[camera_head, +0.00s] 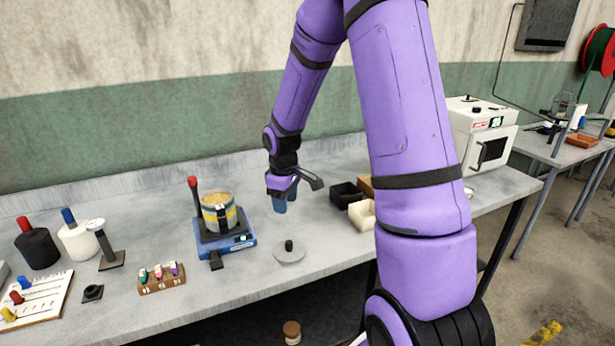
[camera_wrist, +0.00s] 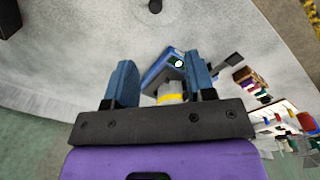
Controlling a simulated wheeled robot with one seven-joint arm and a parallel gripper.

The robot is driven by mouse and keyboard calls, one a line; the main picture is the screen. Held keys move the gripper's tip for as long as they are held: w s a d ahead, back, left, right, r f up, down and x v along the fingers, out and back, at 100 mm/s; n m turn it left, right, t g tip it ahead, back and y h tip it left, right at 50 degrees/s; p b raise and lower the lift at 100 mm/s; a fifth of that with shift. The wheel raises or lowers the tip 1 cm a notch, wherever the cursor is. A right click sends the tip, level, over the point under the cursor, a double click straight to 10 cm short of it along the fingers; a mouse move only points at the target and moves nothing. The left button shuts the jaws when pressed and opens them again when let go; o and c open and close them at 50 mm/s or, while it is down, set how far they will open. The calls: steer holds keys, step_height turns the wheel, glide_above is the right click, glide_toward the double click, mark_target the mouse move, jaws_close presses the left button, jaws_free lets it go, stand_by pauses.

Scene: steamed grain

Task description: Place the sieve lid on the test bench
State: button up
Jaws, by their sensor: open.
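The sieve lid (camera_head: 289,252), a flat grey disc with a black knob, lies flat on the grey test bench (camera_head: 330,280), right of the blue device. In the wrist view its black knob (camera_wrist: 155,6) shows at the top edge, and the pale disc is hard to tell from the bench. My gripper (camera_head: 280,205) is above the bench, behind the lid in the head view and apart from it. In the wrist view my gripper (camera_wrist: 161,72) has its blue fingers spread with nothing held between them.
A blue device (camera_head: 228,250) with a yellow-banded pot (camera_head: 219,215) on it stands left of the lid. Black and white bins (camera_head: 345,195) stand to the right. A small rack (camera_head: 161,279) and bottles are at the left. The bench front near the lid is clear.

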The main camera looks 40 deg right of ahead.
steer(key=s+a+r+m+t, duration=0.2)
steer(key=s+a+r, duration=0.3)
steer(key=s+r, duration=0.45)
steer(key=s+a+r+m+t, duration=0.15)
steer(key=s+a+r, duration=0.45)
steer(key=r, duration=0.7)
steer(key=s+r+m+t, duration=0.1)
steer(key=s+r+m, duration=0.1)
steer(key=s, duration=0.8)
steer(key=shift+a+r, duration=0.3)
steer(key=shift+a, duration=0.15)
steer(key=shift+s+d, duration=0.1)
